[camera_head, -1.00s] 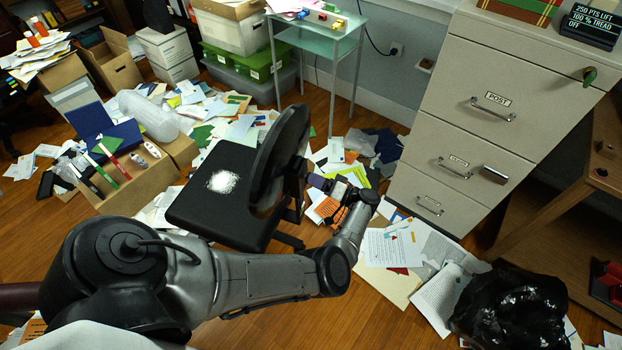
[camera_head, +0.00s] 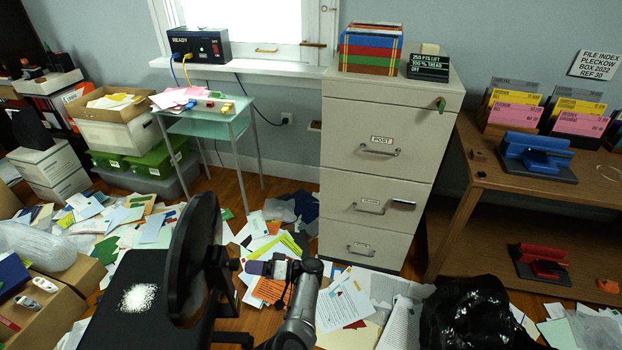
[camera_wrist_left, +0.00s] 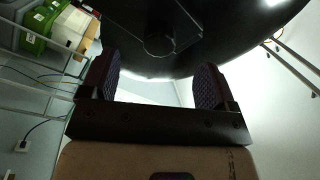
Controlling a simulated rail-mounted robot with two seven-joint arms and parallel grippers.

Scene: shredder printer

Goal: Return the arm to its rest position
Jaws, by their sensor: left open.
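My left gripper (camera_head: 267,268) shows low in the middle of the head view, just right of the office chair's round black back (camera_head: 190,255). In the left wrist view its two dark padded fingers (camera_wrist_left: 155,88) stand apart with nothing between them. The black underside of a round thing (camera_wrist_left: 215,35), probably the chair back, fills the top of that view. I cannot tell whether the gripper touches it. My left arm (camera_head: 300,310) reaches up from the bottom edge of the head view. My right gripper is not in view.
Papers (camera_head: 345,300) litter the floor around the arm. A filing cabinet (camera_head: 385,145) stands behind, a glass side table (camera_head: 205,120) at the back left. A black bag (camera_head: 475,315) lies at the front right, below a wooden desk (camera_head: 540,185).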

